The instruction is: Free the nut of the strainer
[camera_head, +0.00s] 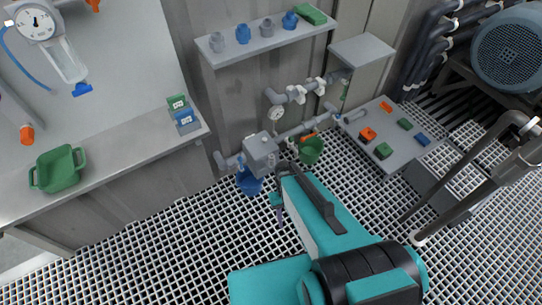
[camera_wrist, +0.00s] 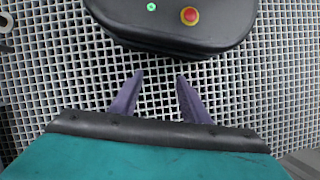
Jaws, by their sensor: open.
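A grey pipe line stands low against the cabinet wall in the head view. It carries a box-shaped grey fitting (camera_head: 262,150) with a blue part (camera_head: 249,180) below it. I cannot tell for certain which fitting is the strainer, and its nut is not clearly visible. My gripper (camera_wrist: 160,75) is open and empty in the wrist view, with two purple fingers apart above the floor grating. In the head view my gripper (camera_head: 279,213) is small and partly hidden by my teal arm, just right of the blue part and in front of the pipes.
A green container (camera_head: 311,149) is close to the pipes, right of my gripper. A grey panel (camera_head: 385,140) with coloured blocks stands further right. A shelf (camera_head: 266,40) holds several fittings. A bench (camera_head: 110,165) with a green tub (camera_head: 57,168) is at left. Grating in front is clear.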

